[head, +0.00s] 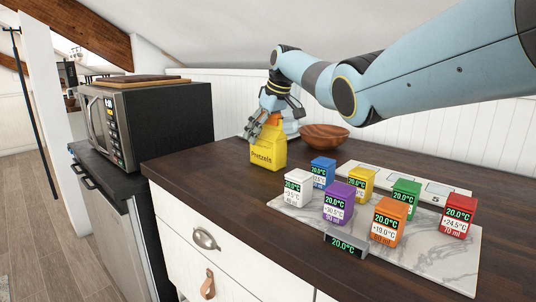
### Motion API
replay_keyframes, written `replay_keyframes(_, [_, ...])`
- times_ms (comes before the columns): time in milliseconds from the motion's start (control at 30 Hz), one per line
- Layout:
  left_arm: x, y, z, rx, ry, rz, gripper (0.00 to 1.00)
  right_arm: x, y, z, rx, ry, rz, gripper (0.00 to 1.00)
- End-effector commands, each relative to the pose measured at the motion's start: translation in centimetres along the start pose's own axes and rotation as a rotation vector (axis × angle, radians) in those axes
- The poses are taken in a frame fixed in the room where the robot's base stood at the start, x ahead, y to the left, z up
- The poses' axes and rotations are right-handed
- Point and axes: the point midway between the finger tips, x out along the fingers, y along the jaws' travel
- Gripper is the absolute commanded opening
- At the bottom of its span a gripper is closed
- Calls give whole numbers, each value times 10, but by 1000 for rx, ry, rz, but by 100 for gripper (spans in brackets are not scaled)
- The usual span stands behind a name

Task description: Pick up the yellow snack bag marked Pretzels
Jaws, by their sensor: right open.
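The yellow snack bag (268,153) marked Pretzels stands upright on the dark wooden counter, near its back left part. My right gripper (263,128) is at the top of the bag, pointing down, with its arm coming in from the upper right. Its fingers are open around or beside the bag's upper part; I cannot tell whether they touch it. An orange patch shows between the gripper and the bag's top. My left gripper is not in view.
A wooden bowl (324,137) stands right of the bag. A marble board (440,262) with several coloured labelled blocks, such as a blue one (322,172), lies in front right. A microwave (165,125) stands left. Bare counter (215,172) lies left of the bag.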

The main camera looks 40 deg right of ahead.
Motion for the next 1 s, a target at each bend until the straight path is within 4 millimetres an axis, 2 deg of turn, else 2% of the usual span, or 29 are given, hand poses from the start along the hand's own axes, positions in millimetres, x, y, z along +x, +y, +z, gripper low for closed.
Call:
replay_keyframes(233, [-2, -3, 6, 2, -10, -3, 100, 1, 0, 1, 0, -1, 0, 85])
replay_keyframes(267, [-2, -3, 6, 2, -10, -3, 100, 1, 0, 1, 0, 0, 0, 82])
replay_keyframes(867, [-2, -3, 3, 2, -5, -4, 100, 2, 0, 1, 0, -2, -1, 4])
replay_keyframes(900, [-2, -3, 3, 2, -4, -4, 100, 2, 0, 1, 0, -2, -1, 0])
replay_keyframes(1000, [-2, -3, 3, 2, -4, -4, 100, 2, 0, 1, 0, -1, 0, 0])
